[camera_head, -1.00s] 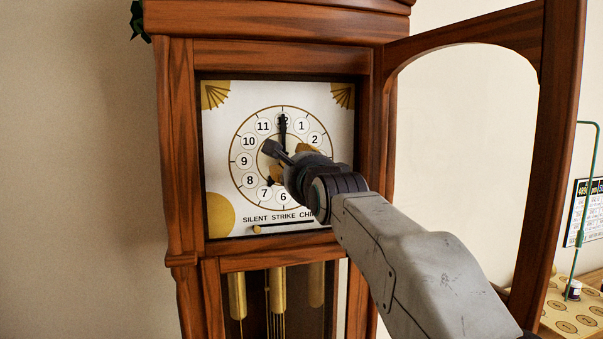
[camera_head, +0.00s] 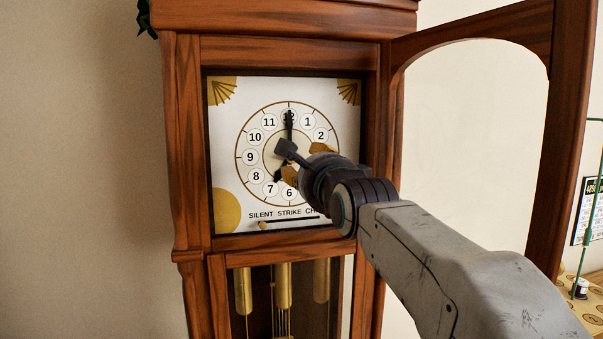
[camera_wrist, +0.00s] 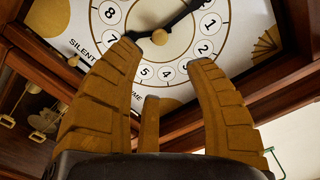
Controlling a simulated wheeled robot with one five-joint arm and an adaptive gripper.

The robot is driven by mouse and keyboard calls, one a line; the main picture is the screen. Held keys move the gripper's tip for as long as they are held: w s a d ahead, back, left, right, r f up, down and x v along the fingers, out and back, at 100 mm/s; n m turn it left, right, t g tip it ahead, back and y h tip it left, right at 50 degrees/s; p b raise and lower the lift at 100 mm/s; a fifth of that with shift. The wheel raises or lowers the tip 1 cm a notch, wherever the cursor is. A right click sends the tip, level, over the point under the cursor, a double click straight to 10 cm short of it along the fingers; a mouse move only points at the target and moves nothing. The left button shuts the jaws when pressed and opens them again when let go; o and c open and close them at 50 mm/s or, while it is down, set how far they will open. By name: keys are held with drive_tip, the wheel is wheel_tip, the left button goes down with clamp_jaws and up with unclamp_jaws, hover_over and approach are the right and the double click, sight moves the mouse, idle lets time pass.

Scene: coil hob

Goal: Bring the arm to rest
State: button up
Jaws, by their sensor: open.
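My gripper (camera_head: 300,160) is open and empty in front of the white clock dial (camera_head: 228,150), covering part of its centre and right side. In the wrist view its tan fingers (camera_wrist: 163,58) stand apart below the dial's centre, with nothing between their tips. The long black hand (camera_head: 289,128) points at 12. The short black hand (camera_head: 278,177) points near 7, partly hidden by the gripper. Whether a finger touches the dial or a hand cannot be told. My grey arm reaches in from the lower right.
The wooden clock case (camera_head: 189,150) surrounds the dial. Its arched door (camera_head: 545,130) stands open on the right, close beside my arm. Brass weights (camera_head: 283,287) hang below. A table with a patterned mat (camera_head: 590,315) lies at the far right. The wall left of the clock is clear.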

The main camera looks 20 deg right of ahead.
drive_tip(key=s+f+n+g, duration=0.45)
drive_tip(key=f+n, duration=0.45)
drive_tip(key=f, duration=0.3)
drive_tip(key=s+f+n+g, duration=0.3)
drive_tip(key=f+n+g, duration=0.2)
drive_tip(key=f+n, duration=0.55)
drive_tip(key=s+f+n+g, duration=0.1)
drive_tip(key=s+f+g, duration=0.1)
drive_tip(key=s+f, duration=0.5)
drive_tip(key=s+f+n+g, duration=0.2)
drive_tip(key=s+f, duration=0.6)
drive_tip(key=s, duration=1)
